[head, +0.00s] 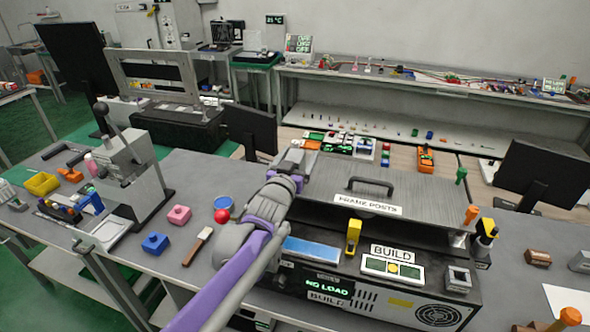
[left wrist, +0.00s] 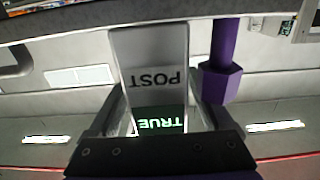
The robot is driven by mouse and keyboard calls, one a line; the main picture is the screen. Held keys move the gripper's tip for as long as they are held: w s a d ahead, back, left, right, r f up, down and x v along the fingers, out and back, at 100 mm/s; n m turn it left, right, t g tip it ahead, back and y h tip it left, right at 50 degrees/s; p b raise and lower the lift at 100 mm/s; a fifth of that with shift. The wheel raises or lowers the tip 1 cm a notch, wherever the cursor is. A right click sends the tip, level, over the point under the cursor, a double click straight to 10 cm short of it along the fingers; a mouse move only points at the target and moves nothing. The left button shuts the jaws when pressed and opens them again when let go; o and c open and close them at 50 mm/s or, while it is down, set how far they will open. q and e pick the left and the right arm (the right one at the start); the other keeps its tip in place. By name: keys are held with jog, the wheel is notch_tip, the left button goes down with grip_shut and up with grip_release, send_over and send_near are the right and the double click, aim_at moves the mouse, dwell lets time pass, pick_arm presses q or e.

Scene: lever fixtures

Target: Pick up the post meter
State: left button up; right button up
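The post meter (left wrist: 155,80) shows upside down in the left wrist view, a pale block marked "POST" with a lit green "TRUE" display. My left gripper (left wrist: 157,115) has a finger on each side of it. The fingers stand apart, with narrow gaps appearing beside the meter, so it does not look clamped. My right gripper is not in view.
A purple post with a hexagonal head (left wrist: 220,82) stands close beside the right finger. The machine top carries a handle (head: 371,182), a green post (head: 461,175) and an orange post (head: 470,213). A grey lever press (head: 130,170) stands left. A red ball (head: 221,216) is near my arm.

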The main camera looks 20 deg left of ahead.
pick_arm(q)
grip_shut()
dwell(0.4)
